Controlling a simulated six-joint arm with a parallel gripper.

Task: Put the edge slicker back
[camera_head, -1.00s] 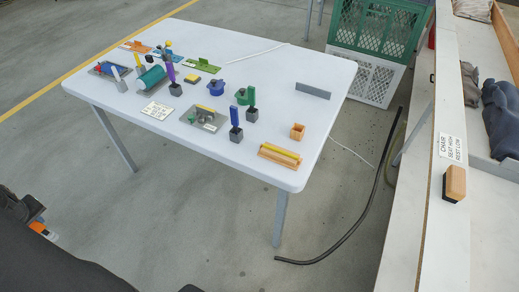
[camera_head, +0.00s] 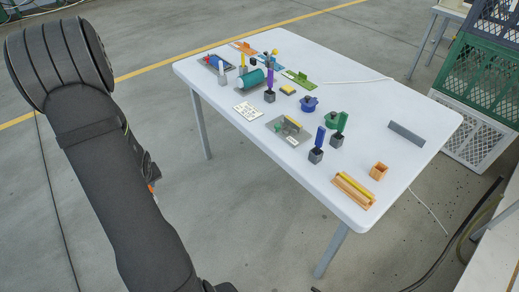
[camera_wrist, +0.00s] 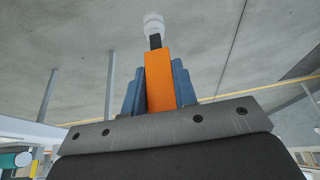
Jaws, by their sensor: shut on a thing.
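My gripper (camera_wrist: 159,92) is shut on an orange-handled tool, which I take to be the edge slicker (camera_wrist: 158,75). In the wrist view its orange handle sits between the blue fingers. A black neck and a white rounded end stick out beyond them, over the grey floor. The gripper and tool do not show in the head view, where only my arm appears at the left. On the white table (camera_head: 290,185) an orange open-topped holder (camera_head: 379,171) stands near the right end; it looks empty. I cannot tell which place belongs to the slicker.
Grey stands hold a blue tool (camera_head: 319,139), a green tool (camera_head: 341,122) and a purple tool (camera_head: 270,80). A wooden tray with a yellow bar (camera_head: 353,190) lies at the front corner. A grey upright bar (camera_head: 407,133) stands at the right. Green and white crates (camera_head: 485,80) stand beyond the table.

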